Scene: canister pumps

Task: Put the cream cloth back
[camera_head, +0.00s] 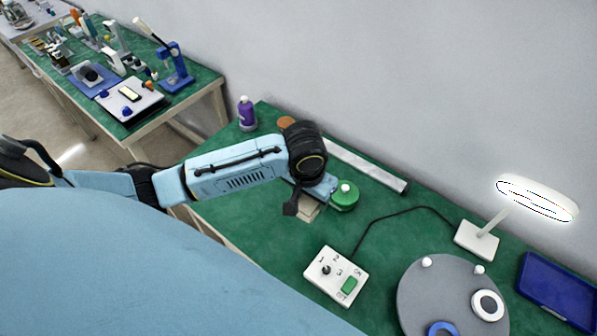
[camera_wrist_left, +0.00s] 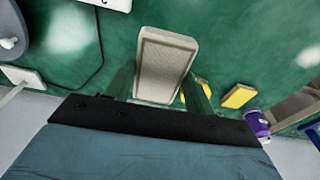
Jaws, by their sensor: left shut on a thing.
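The cream cloth (camera_head: 308,210) shows as a small beige rectangular pad under my left gripper (camera_head: 306,198) on the green bench. My right gripper is not in view.
A green round canister (camera_head: 343,196) stands close right of the gripper. A switch box (camera_head: 336,276), a lamp (camera_head: 478,240), a grey round plate (camera_head: 420,290) and a blue tray (camera_head: 555,285) are further right. A metal strip (camera_head: 368,167) lies behind; a purple bottle (camera_head: 246,113) stands far left.

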